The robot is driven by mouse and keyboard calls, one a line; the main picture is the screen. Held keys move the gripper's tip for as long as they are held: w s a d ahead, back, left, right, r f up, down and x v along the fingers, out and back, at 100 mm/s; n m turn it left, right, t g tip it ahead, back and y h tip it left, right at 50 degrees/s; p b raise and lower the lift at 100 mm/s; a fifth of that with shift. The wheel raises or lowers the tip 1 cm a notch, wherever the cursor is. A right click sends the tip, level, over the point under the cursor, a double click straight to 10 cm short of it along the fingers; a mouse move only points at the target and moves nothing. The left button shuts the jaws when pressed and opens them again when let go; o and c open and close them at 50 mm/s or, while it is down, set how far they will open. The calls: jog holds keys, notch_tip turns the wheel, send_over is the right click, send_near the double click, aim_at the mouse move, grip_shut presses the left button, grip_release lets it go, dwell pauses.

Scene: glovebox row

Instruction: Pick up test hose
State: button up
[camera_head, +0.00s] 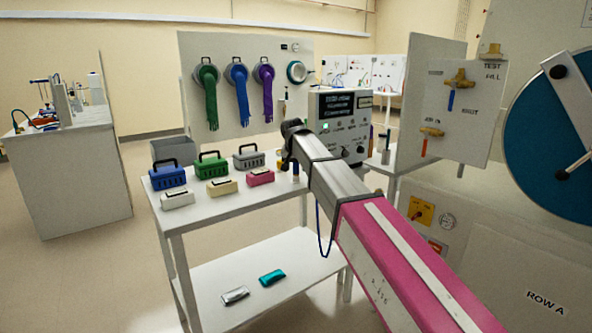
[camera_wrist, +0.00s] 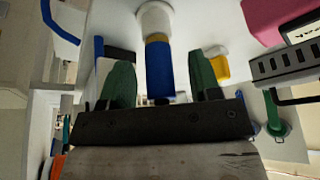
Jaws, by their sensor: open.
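My gripper (camera_wrist: 160,80) is open in the wrist view, with one green-padded finger on each side of a blue cylinder (camera_wrist: 160,72). The cylinder has a yellow band and a white round end piece. It lies between the fingers, and no grip on it shows. A thin blue hose (camera_wrist: 60,22) curves at the upper left of the wrist view. In the head view, a dark blue hose loop (camera_head: 325,240) hangs below the table's right side. I cannot tell whether the cylinder and hose are joined. My arm partly hides the gripper in the head view.
The white table (camera_head: 185,218) carries blue, green and grey baskets (camera_head: 168,176) and several small boxes. A grey instrument (camera_head: 340,125) stands close beyond my arm. A panel (camera_head: 290,105) with hanging gloves rises behind. The valve panel (camera_head: 450,110) is at right. Floor is clear at left.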

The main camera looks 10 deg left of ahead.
jog(key=shift+w+f, duration=0.1)
jog(key=shift+f, duration=0.2)
grip_shut()
jog(key=shift+r, duration=0.2)
